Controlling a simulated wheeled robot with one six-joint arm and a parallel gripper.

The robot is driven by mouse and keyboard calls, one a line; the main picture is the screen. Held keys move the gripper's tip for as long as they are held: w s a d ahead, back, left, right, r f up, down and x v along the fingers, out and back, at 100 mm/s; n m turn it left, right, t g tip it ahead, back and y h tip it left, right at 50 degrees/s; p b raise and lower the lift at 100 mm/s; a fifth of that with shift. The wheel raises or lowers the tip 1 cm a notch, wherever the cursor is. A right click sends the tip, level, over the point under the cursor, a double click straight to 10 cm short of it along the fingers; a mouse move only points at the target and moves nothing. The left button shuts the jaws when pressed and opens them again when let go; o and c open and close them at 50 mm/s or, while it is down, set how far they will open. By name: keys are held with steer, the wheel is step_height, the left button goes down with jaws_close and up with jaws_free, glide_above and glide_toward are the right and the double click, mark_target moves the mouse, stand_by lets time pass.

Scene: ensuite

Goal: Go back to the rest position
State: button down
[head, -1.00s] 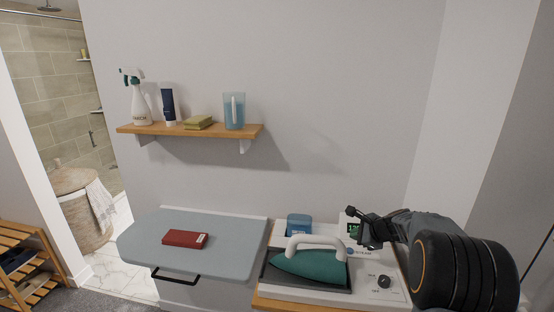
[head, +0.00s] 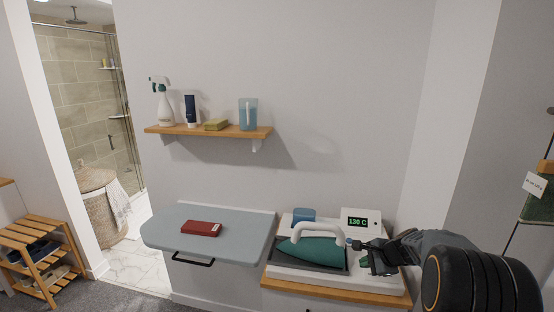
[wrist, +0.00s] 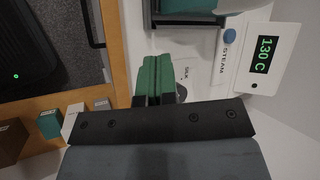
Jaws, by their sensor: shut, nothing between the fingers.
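My gripper (head: 368,258) is at the right in the head view, just right of the iron and over the white station. It is shut and empty. In the wrist view its green finger pads (wrist: 152,80) are together in front of the station's panel. The green iron (head: 315,250) with its white handle rests on the dark plate of the station (head: 285,272). My arm hides part of the station's right side.
A wall shelf (head: 205,131) above holds a spray bottle (head: 164,105), a tube, a sponge and a blue jug (head: 248,114). A wooden rack (head: 45,250) stands far left.

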steer(key=s+a+r+n+h, duration=0.1)
steer(key=s+a+r+n, duration=0.1)
steer(key=s+n, duration=0.3)
steer(key=s+a+r+n+g+h, duration=0.1)
steer(key=s+a+n, duration=0.4)
steer(key=s, duration=0.7)
steer(key=s+a+r+n+h, duration=0.2)
steer(key=s+a+r+n, duration=0.2)
steer(key=s+n, duration=0.3)
steer(key=shift+s+r+g+h, duration=0.35)
steer(key=shift+s+r, duration=0.3)
steer(key=shift+s, duration=0.25)
steer(key=c, duration=1.9)
jaws_free()
steer(key=shift+a, duration=0.1)
